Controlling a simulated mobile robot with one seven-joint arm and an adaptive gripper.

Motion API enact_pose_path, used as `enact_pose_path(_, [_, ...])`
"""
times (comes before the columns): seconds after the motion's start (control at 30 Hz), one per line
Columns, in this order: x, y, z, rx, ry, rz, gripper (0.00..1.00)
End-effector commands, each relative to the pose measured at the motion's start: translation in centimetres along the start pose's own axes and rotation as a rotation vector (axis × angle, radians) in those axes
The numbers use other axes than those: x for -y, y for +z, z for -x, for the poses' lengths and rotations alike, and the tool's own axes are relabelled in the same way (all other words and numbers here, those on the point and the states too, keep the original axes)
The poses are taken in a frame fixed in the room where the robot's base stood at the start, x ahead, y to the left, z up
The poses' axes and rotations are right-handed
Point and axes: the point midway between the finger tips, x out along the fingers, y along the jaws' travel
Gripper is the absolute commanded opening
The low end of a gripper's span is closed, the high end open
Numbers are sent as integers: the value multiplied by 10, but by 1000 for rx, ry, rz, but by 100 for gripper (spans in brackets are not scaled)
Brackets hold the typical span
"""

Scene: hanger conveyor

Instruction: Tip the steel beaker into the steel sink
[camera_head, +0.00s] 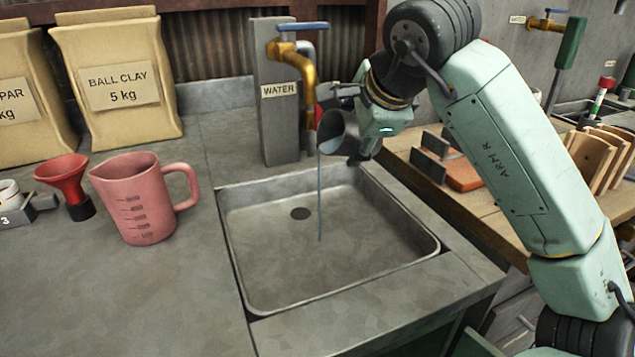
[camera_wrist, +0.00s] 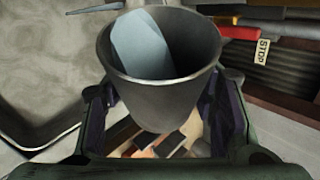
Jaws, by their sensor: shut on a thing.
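The steel beaker (camera_head: 338,131) is tilted with its mouth toward the left, above the back right part of the steel sink. A thin grey-blue stream runs from its lip down into the steel sink (camera_head: 270,285). My gripper (camera_head: 357,140) is shut on the beaker. In the wrist view the beaker (camera_wrist: 165,100) sits between my gripper's two fingers (camera_wrist: 165,120), and blue-grey liquid shows inside it.
A brass water tap (camera_head: 300,75) on a grey post stands close left of the beaker. A pink measuring jug (camera_head: 140,200) and a red funnel (camera_head: 66,180) stand left of the sink. Clay bags (camera_head: 115,80) stand behind. A wooden bench with tiles (camera_head: 465,174) lies right.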

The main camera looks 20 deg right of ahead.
Motion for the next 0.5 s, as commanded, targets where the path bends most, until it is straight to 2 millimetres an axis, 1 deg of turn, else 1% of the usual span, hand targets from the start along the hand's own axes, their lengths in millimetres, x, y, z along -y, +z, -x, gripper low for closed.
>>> enact_pose_path(0.5, [-1, 1, -1, -63, -25, 57, 16])
